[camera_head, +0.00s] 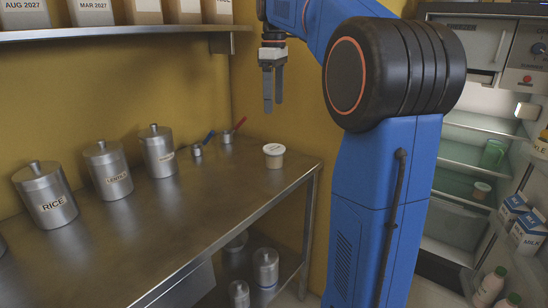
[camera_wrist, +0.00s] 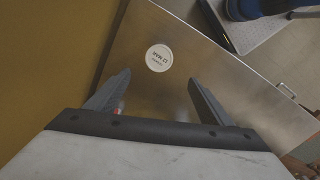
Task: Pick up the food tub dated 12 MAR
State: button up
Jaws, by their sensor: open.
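A small white-lidded food tub (camera_head: 273,155) stands upright on the steel counter near its right end. In the wrist view the round lid (camera_wrist: 159,58) carries upside-down print that appears to read 12 MAR. My gripper (camera_head: 273,103) hangs above the counter, fingers pointing down, open and empty. It is well above the tub and not touching it. In the wrist view the lid lies beyond the fingertips (camera_wrist: 162,78), roughly centred between them.
Steel canisters, including RICE (camera_head: 46,196), line the left of the counter (camera_head: 190,215). A shelf (camera_head: 120,32) with dated boxes hangs above left. The counter in front is clear.

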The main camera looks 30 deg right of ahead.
send_over(275, 148)
jog(key=f, duration=1.1)
jog(key=shift+w+d+f, duration=0.15)
jog(key=shift+w+f, duration=0.15)
jog(key=shift+f, duration=0.05)
jog(key=shift+s+f, duration=0.2)
jog(key=shift+f, duration=2.55)
jog(key=shift+c, duration=0.3)
jog(key=c, duration=1)
jog(key=shift+c, duration=0.2)
